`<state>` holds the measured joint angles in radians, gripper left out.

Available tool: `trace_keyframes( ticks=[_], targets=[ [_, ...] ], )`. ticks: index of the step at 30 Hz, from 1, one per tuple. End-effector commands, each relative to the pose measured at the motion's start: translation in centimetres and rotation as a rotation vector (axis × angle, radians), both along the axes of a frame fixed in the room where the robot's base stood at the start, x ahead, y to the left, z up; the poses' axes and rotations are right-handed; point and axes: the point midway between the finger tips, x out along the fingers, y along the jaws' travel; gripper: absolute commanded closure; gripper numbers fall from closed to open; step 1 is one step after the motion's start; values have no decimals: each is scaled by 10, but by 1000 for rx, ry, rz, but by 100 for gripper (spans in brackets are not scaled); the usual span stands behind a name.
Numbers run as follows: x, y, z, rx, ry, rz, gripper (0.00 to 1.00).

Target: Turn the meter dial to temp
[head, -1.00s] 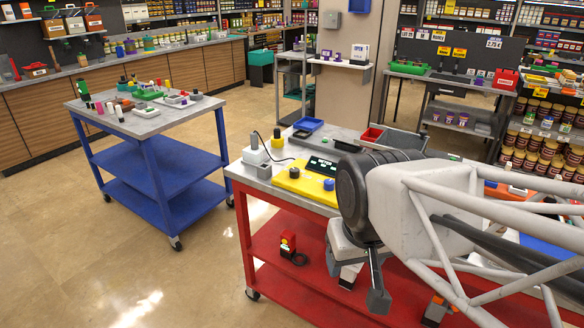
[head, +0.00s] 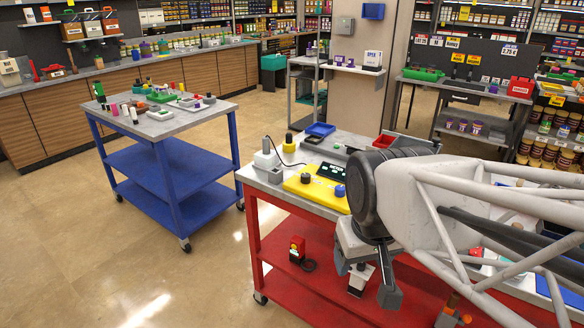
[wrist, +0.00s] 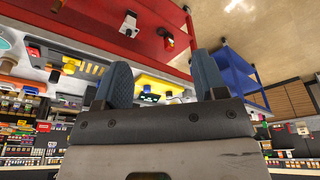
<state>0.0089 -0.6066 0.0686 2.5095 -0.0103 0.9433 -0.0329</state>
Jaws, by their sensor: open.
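A yellow meter (head: 318,193) lies on the grey top of the red cart, in the head view. It has a dark display (head: 332,172) with pale text, a black dial (head: 306,178) and a blue dial (head: 340,190). The dials' markings are too small to read. My gripper (head: 366,279) is open and empty, out in front of the cart, below the level of its top and apart from the meter. The fingers (wrist: 162,78) stand wide apart in the wrist view. A yellow part with a dark display shows between them there.
The red cart's lower shelf (head: 325,297) holds a red device (head: 297,249) and other items. A grey device (head: 265,158) with a cable stands left of the meter, and a blue tray (head: 320,129) behind. A blue cart (head: 175,170) stands left, with open floor between.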

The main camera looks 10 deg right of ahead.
Motion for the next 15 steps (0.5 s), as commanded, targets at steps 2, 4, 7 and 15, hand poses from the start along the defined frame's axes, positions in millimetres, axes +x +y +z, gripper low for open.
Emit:
trace_keyframes(
  ticks=[2, 4, 7, 15],
  targets=[
    [11, 0, 3, -8, 7, 32, 35],
    [23, -1, 7, -15, 13, 69, 35],
    [42, -1, 13, -29, 21, 132, 35],
    [99, -3, 26, -65, 47, 316, 35]
  ],
)
